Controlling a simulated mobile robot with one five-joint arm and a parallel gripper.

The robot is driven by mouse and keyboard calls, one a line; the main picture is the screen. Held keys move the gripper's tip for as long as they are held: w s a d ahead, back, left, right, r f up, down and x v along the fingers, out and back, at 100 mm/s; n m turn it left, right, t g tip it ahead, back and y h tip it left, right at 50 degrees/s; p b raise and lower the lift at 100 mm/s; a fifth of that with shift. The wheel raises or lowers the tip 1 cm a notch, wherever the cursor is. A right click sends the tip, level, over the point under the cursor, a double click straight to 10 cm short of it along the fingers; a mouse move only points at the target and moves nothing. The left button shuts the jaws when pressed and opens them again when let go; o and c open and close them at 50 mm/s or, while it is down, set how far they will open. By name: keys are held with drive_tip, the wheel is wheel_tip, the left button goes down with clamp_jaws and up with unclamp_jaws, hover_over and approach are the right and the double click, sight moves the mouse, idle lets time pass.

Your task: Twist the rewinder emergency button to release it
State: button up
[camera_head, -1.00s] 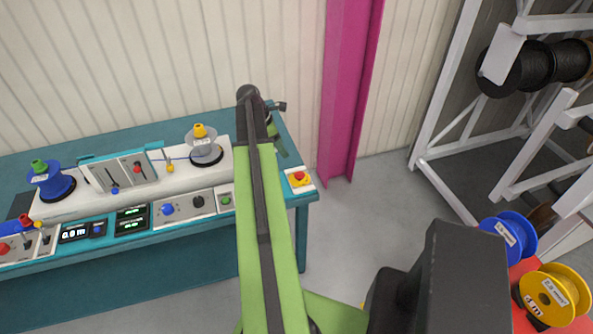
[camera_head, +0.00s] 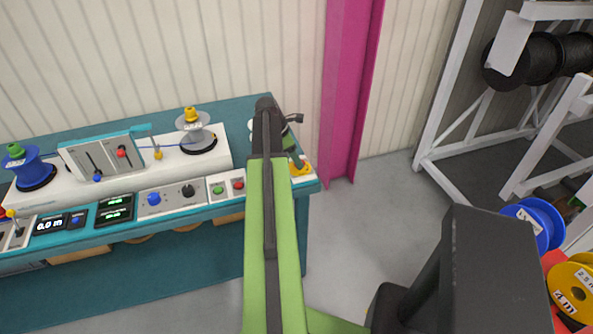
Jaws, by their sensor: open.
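The emergency button stands at the right front corner of the teal rewinder bench (camera_head: 226,207). Only part of its yellow base (camera_head: 303,169) shows in the head view; its red top is mostly hidden behind my gripper. My green arm reaches forward over the bench's right end. My gripper (camera_head: 295,156) is small and partly hidden by the arm's dark wrist. It is open, just above or beside the button in the picture; I cannot tell whether it touches it.
The rewinder carries a blue reel (camera_head: 30,172), a grey reel (camera_head: 197,136) and a control panel with a green button (camera_head: 218,189) and a red one. A magenta column (camera_head: 348,90) stands behind. A rack with black reels (camera_head: 540,62) is at the right.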

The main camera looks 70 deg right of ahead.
drive_tip(key=shift+b+x, duration=0.4)
drive_tip(key=shift+x, duration=0.7)
drive_tip(key=shift+r, duration=0.1)
drive_tip(key=shift+c, duration=0.3)
clamp_jaws()
